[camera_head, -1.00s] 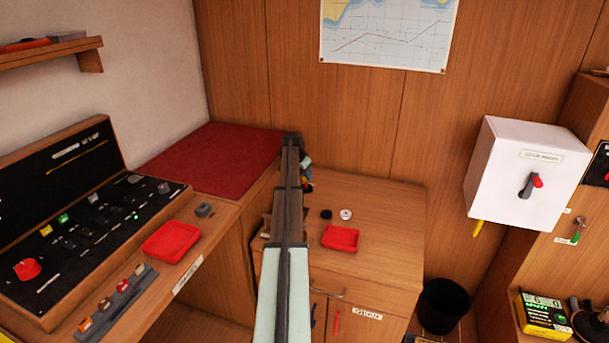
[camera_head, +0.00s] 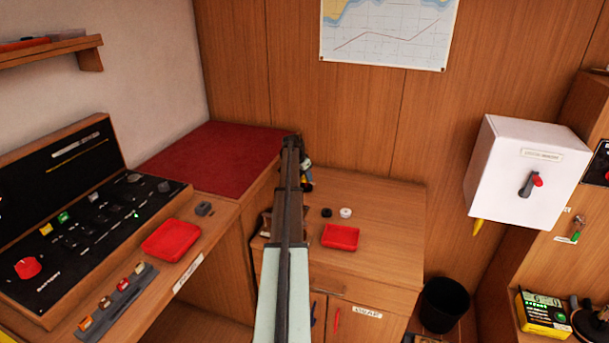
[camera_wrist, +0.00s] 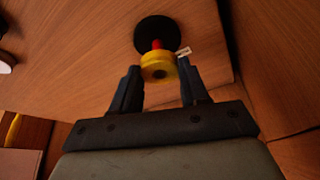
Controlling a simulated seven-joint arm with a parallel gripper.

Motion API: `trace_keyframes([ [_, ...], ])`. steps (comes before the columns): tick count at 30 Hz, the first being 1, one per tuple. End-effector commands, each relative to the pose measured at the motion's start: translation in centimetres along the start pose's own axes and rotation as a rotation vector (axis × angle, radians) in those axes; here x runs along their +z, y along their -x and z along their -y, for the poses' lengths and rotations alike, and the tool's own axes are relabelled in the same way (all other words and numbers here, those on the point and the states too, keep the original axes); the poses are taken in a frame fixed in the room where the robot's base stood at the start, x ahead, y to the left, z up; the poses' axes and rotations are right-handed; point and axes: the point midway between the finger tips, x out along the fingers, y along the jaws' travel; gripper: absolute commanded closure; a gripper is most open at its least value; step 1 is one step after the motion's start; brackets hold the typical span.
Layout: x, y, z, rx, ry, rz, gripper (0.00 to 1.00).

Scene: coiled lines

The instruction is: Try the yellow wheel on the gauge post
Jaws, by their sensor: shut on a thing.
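The yellow wheel (camera_wrist: 155,60) is between the fingertips of my gripper (camera_wrist: 160,76), which is shut on it. A dark hole shows in the middle of the wheel's near face. Just beyond the wheel is the red gauge post (camera_wrist: 156,44), rising from a round black base (camera_wrist: 155,32) on the wooden top. The wheel overlaps the post's near end, and I cannot tell whether it is around the post or only in front of it. A small pale tag sits beside the wheel. In the head view my arm hides most of this area.
The wooden cabinet top (camera_head: 390,205) also holds a red tray (camera_head: 341,237), a black wheel (camera_head: 326,212) and a white wheel (camera_head: 346,212). Room is free to their right. A white box (camera_head: 520,205) hangs on the wall at right.

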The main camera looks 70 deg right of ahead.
Motion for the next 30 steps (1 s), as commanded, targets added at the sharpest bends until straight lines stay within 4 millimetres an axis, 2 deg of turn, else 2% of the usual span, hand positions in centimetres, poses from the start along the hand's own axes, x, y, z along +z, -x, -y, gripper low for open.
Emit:
trace_keyframes([
  [15,0.5,-1.2,0.0,0.001,0.0,0.0,0.85],
  [26,0.6,-1.3,0.0,0.0,0.0,0.0,0.85],
  [27,0.6,-1.3,0.0,0.0,0.0,0.0,0.52],
  [30,0.6,-1.3,0.0,0.0,0.0,0.0,0.42],
])
